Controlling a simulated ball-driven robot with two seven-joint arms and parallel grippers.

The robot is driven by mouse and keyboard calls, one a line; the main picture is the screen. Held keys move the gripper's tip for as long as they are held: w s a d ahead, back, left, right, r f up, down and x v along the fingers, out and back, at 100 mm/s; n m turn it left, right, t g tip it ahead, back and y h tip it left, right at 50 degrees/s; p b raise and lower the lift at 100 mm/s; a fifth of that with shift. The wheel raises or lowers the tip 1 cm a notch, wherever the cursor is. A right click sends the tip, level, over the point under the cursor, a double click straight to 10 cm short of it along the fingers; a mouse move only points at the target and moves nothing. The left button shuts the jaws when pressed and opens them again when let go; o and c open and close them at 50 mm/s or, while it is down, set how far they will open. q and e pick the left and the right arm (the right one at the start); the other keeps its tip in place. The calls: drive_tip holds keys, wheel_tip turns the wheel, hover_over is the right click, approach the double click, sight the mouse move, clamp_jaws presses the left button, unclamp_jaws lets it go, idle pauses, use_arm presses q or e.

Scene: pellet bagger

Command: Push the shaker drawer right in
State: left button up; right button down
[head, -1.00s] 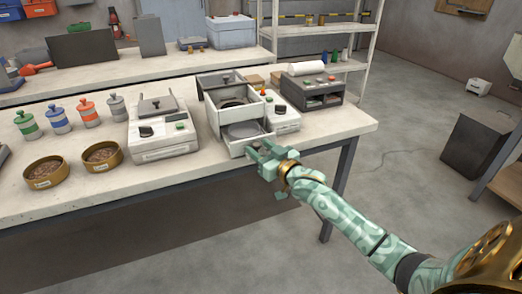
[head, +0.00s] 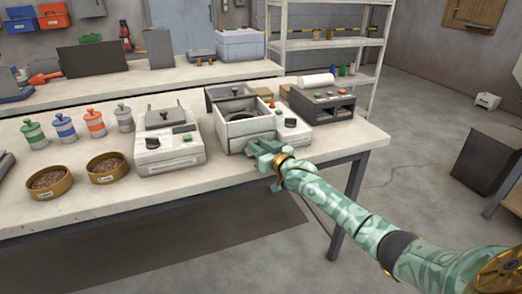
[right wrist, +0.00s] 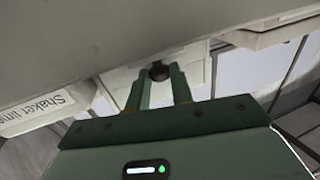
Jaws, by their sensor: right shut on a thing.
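The shaker (head: 248,127) is a white box on the bench with its grey lid raised at the back and a round opening on top. Its drawer is at the lower front, mostly hidden behind my right gripper (head: 263,151); no open tray shows in front of the body in the head view. In the right wrist view the two green fingers (right wrist: 159,78) are shut on the drawer's dark round knob (right wrist: 159,70), against a pale front. Whether a small gap remains at the drawer front cannot be told. My left gripper is not in view.
A white machine with a dark knob (head: 168,148) stands left of the shaker. A dark-fronted printer-like box (head: 325,104) stands at right. Several coloured canisters (head: 95,123) and two brown bowls of pellets (head: 107,168) are at left. The floor in front is clear.

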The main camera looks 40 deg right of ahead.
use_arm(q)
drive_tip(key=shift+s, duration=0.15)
use_arm(e)
drive_tip(key=shift+r, duration=0.1)
drive_tip(key=c, duration=1.2)
unclamp_jaws()
drive_tip(key=shift+w, duration=0.1)
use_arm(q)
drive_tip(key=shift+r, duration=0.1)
use_arm(e)
drive_tip(key=shift+s, duration=0.25)
use_arm(q)
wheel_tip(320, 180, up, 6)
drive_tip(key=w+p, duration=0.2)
drive_tip(key=p, duration=0.4)
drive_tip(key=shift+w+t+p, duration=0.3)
drive_tip(key=shift+p, duration=0.1)
use_arm(e)
drive_tip(key=s, duration=1.6)
drive_tip(key=shift+d, duration=0.25)
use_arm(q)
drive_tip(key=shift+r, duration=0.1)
use_arm(e)
drive_tip(key=shift+w, duration=0.1)
